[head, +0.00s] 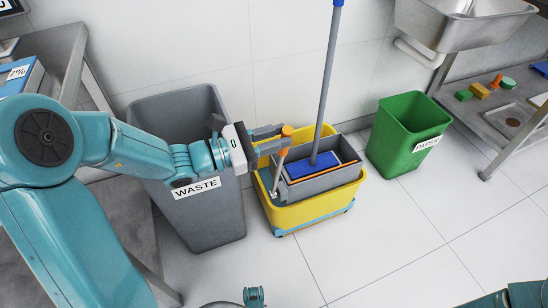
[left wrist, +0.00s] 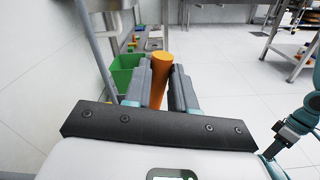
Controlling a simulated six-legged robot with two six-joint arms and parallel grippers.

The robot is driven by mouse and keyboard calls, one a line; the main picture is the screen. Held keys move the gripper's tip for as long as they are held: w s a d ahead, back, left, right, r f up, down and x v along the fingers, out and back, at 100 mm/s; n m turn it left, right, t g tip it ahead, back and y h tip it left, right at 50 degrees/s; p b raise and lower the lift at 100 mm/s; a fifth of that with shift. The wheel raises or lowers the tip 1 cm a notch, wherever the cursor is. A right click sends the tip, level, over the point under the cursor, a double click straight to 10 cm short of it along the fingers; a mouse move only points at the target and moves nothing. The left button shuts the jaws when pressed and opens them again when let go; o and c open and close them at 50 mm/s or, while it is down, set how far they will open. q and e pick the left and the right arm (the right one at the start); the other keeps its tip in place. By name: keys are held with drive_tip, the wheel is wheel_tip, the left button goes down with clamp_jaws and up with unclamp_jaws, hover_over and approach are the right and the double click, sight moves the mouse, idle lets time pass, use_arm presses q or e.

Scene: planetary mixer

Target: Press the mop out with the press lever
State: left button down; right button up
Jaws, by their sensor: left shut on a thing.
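The yellow mop bucket (head: 310,209) stands on the floor with a grey press (head: 345,148) on top. The mop stands in the press, its blue head (head: 312,165) low in the grey basket and its grey pole (head: 328,85) leaning slightly right. The press lever (head: 279,168) rises at the bucket's left side and ends in an orange handle (head: 287,131). My left gripper (head: 278,137) is shut on this handle, which also shows between the fingers in the left wrist view (left wrist: 158,72). Part of my right arm shows in the left wrist view; its fingers are unclear.
A grey waste bin (head: 215,225) stands close left of the bucket, under my left forearm. A green paper bin (head: 395,140) stands to the right. A steel sink (head: 465,25) and a shelf with small coloured blocks are at the right. The floor in front is clear.

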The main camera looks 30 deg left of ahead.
sight(281, 154)
use_arm(q)
drive_tip(key=shift+m, duration=0.6)
drive_tip(key=s+d+b, duration=0.1)
drive_tip(key=s+d+f+b, duration=0.1)
drive_tip(key=d, duration=0.1)
drive_tip(key=shift+s+d+f+b, duration=0.1)
drive_tip(key=shift+s+d+b, duration=0.05)
drive_tip(key=shift+s+b, duration=0.2)
drive_tip(key=c, duration=0.9)
unclamp_jaws()
drive_tip(key=shift+s, duration=0.1)
drive_tip(key=v, duration=0.6)
drive_tip(key=shift+p, duration=0.3)
